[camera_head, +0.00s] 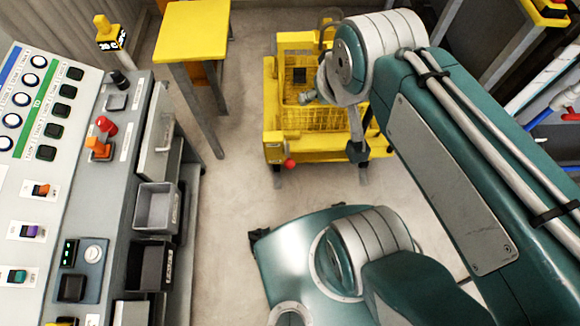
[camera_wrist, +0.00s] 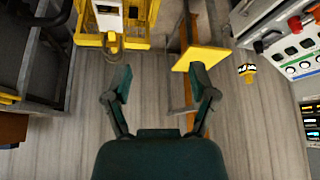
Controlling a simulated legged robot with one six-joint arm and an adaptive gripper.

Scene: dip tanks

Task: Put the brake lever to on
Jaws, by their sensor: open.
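A yellow wheeled cart (camera_head: 325,147) with a mesh basket stands on the floor ahead. A small red knob (camera_head: 290,163) sticks out at its front left corner; it may be the brake lever, but I cannot read its position. In the wrist view the cart (camera_wrist: 135,40) is at the top, left of centre. My gripper (camera_wrist: 160,78) is open with nothing between its fingers, above bare floor and apart from the cart. In the head view my arm's end hangs over the cart's right side and hides part of it.
A grey control console (camera_head: 60,180) with buttons and switches runs along the left. A yellow-topped stand (camera_head: 193,30) is between console and cart. Grey and black bins (camera_head: 155,207) hang on the console's side. The floor (camera_head: 230,200) between console and cart is clear.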

